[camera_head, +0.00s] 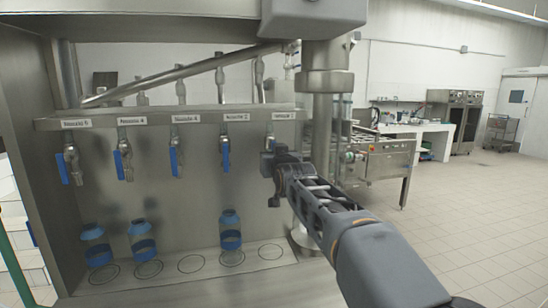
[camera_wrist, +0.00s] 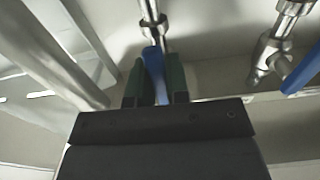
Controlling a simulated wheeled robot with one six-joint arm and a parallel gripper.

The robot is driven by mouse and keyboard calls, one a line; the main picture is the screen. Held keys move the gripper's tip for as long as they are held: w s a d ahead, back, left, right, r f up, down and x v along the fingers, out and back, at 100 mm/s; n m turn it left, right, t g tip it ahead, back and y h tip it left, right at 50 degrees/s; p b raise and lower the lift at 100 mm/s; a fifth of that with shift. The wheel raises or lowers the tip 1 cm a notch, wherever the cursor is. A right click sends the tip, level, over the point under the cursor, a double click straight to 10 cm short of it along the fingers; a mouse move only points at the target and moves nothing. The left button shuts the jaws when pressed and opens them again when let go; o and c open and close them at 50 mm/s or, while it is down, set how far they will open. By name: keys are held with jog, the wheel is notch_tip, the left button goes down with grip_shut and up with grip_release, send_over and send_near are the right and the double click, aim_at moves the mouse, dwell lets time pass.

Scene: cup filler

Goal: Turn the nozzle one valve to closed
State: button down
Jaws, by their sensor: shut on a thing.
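The nozzle one valve (camera_head: 269,142) is the rightmost in the row under the steel rail, and my gripper hides most of it in the head view. My gripper (camera_head: 270,163) is at this valve. In the wrist view, the blue valve handle (camera_wrist: 152,62) sits between the two green fingers of my gripper (camera_wrist: 158,82), which is shut on it. The handle runs roughly in line with the metal pipe (camera_wrist: 150,12) above it. I cannot tell the valve's exact turn from these views.
The neighbouring valve's blue handle (camera_head: 225,154) hangs to the left; it also shows at the right of the wrist view (camera_wrist: 303,72). Blue-banded bottles (camera_head: 231,230) stand on the shelf (camera_head: 210,275) below. A steel post (camera_head: 322,120) stands close right of my gripper.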

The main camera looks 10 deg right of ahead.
jog(key=shift+r, duration=0.1)
jog(key=shift+a+r+m+p, duration=0.45)
jog(key=shift+m+p, duration=0.15)
jog(key=shift+m, duration=2.35)
jog(key=shift+a+r+m+p, duration=0.4)
jog(key=shift+m+p, duration=0.25)
jog(key=shift+m, duration=2.25)
jog(key=shift+a+r+m+p, duration=0.45)
jog(key=shift+m+p, duration=0.15)
jog(key=shift+m, duration=2.35)
jog(key=c, duration=1.1)
grip_release()
jog(key=shift+s, duration=0.1)
